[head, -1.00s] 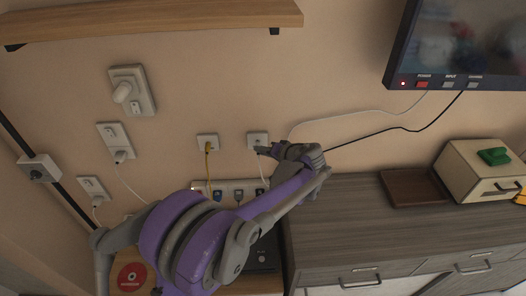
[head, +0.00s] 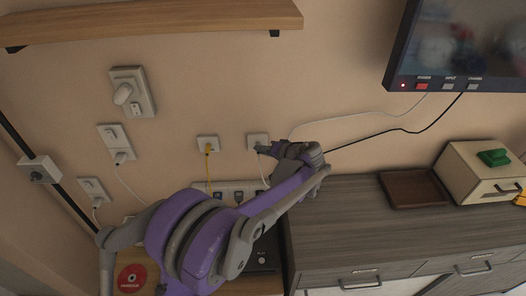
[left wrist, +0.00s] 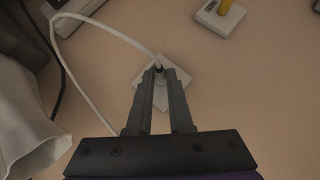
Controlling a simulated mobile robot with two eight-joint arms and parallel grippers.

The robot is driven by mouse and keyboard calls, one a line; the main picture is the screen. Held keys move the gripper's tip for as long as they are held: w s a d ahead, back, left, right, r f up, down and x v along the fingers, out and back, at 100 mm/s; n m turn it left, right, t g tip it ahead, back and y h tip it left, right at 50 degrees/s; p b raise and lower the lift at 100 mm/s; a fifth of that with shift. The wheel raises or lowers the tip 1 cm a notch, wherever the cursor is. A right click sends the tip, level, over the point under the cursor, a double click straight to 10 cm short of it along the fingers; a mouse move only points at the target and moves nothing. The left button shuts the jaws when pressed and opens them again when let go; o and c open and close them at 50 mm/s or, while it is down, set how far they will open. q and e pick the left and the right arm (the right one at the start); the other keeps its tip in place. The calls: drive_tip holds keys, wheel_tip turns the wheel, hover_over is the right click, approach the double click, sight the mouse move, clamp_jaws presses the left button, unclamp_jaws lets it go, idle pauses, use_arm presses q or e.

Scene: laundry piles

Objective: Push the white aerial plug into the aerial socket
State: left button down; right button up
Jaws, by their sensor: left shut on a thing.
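The aerial socket is a white square wall plate (head: 257,138), with my left gripper (head: 263,149) right in front of its lower part. In the left wrist view my left gripper (left wrist: 159,72) is shut on the small white aerial plug (left wrist: 157,65), mostly hidden between the fingertips. The socket plate (left wrist: 160,98) shows behind and between the fingers. A white cable (left wrist: 105,32) runs from the plug and loops to the left. The fingers hide the plug's tip, so I cannot tell whether it is in the socket hole. My right gripper is not in view.
A similar wall plate with a yellow plug (head: 208,147) is just left. A power strip (head: 231,187) with several plugs lies below, partly behind my arm. A wooden shelf (head: 150,20) is above, a television (head: 460,50) upper right, and a grey cabinet (head: 340,230) lower right.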

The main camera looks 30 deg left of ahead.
use_arm(q)
drive_tip(key=c, duration=0.7)
unclamp_jaws()
drive_tip(key=shift+c, duration=0.2)
drive_tip(key=s+d, duration=0.4)
drive_tip(key=s, duration=0.3)
drive_tip(key=shift+s+d, duration=0.3)
drive_tip(key=s+d+f+h, duration=0.2)
drive_tip(key=s+d+h, duration=0.1)
drive_tip(key=s, duration=0.4)
drive_tip(key=s+d+f+m+h, duration=0.1)
drive_tip(key=s+d+f+h, duration=0.1)
drive_tip(key=s, duration=0.6)
drive_tip(key=s+d+f+m+t+h, duration=0.1)
drive_tip(key=s+d+f+h, duration=0.1)
drive_tip(key=s+d+h, duration=0.3)
drive_tip(key=s+h, duration=0.1)
drive_tip(key=s, duration=0.2)
drive_tip(key=shift+s+f, duration=0.15)
drive_tip(key=shift+f, duration=0.05)
